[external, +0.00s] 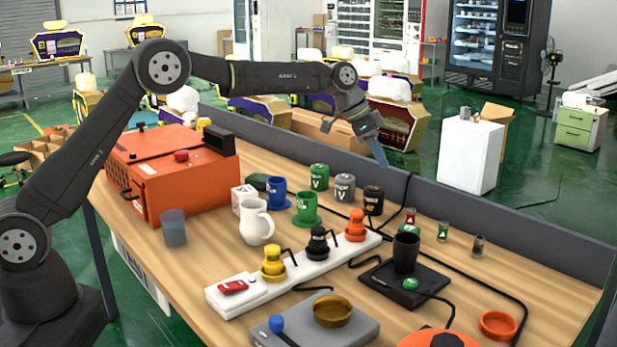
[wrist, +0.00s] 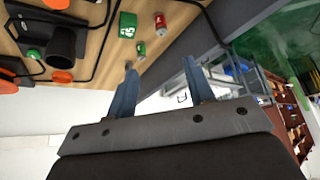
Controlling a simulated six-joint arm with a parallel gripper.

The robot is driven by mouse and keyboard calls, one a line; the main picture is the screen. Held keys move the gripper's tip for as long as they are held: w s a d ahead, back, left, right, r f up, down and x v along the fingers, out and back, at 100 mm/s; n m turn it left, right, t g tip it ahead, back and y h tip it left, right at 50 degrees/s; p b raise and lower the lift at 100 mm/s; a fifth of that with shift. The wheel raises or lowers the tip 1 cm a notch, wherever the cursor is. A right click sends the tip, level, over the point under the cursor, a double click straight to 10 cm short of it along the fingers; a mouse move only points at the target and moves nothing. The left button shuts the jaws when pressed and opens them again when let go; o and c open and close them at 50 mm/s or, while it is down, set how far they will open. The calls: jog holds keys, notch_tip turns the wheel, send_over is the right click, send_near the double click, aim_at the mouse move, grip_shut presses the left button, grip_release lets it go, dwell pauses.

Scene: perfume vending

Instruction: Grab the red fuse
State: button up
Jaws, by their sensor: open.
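The red fuse (external: 410,216) is a small upright cylinder near the back edge of the wooden table, beside the low grey wall. A small red cylinder that looks like it shows at the top of the wrist view (wrist: 160,20). My gripper (external: 381,158) is above the back wall, up and left of the red fuse, pointing down and apart from it. In the wrist view its two blue fingers (wrist: 159,66) are spread with nothing held between them.
A green fuse (external: 443,231) and a dark fuse (external: 478,245) stand to the right of the red one. A black cup (external: 405,253) on a black pad is in front. A black can (external: 373,200) stands to the left. A grey wall (external: 440,202) runs behind.

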send_near(409, 209)
jog(key=x, duration=0.4)
jog(key=shift+s+f, duration=0.15)
jog(key=shift+s, duration=0.05)
jog(key=shift+x, duration=2.8)
jog(key=shift+w, duration=0.15)
jog(key=shift+c, duration=0.5)
grip_shut()
